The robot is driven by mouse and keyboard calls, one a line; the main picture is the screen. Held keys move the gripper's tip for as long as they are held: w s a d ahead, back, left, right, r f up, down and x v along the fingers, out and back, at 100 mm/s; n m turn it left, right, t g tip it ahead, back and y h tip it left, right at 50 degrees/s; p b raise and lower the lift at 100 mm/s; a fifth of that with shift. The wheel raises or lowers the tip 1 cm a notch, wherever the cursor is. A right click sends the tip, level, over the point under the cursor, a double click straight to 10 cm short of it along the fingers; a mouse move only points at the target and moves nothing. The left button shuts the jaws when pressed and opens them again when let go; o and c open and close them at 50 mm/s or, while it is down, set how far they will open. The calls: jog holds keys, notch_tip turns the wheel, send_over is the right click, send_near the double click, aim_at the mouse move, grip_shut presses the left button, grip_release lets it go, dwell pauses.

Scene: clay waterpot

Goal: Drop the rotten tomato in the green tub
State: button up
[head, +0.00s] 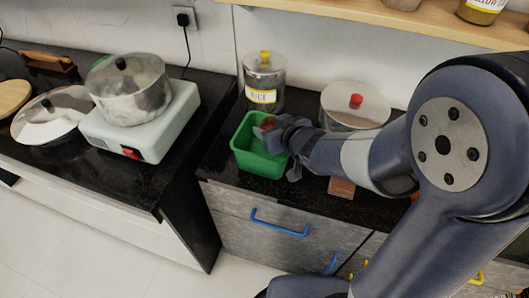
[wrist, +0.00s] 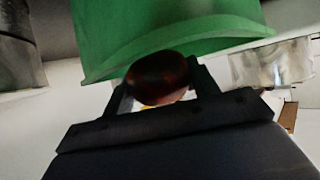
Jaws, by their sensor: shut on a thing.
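The green tub (head: 261,161) stands on the black counter, in front of the rice jar. In the head view my gripper (head: 266,126) reaches in over the tub's right rim from the right. It is shut on the rotten tomato, and a small dark red part of the tomato (head: 267,123) shows at the fingertips. In the wrist view the dark red-brown tomato (wrist: 158,78) sits between the two fingers. The green tub (wrist: 165,30) fills the upper middle there, just beyond the tomato. Most of the tub's inside is hidden.
A jar labelled rice (head: 264,85) stands behind the tub. A pot with a red knob (head: 352,107) stands to the right, behind my arm. A steel pot (head: 131,90) sits on a white cooker (head: 142,125) at left. A wooden shelf (head: 380,17) overhangs the back right.

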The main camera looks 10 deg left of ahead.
jog(key=shift+f, duration=0.1)
jog(key=o, duration=1.1)
jog(key=p+v, duration=0.4)
jog(key=v, duration=0.6)
jog(key=shift+s+d, duration=0.2)
jog(key=shift+s, duration=0.15)
jog(key=shift+w, duration=0.1)
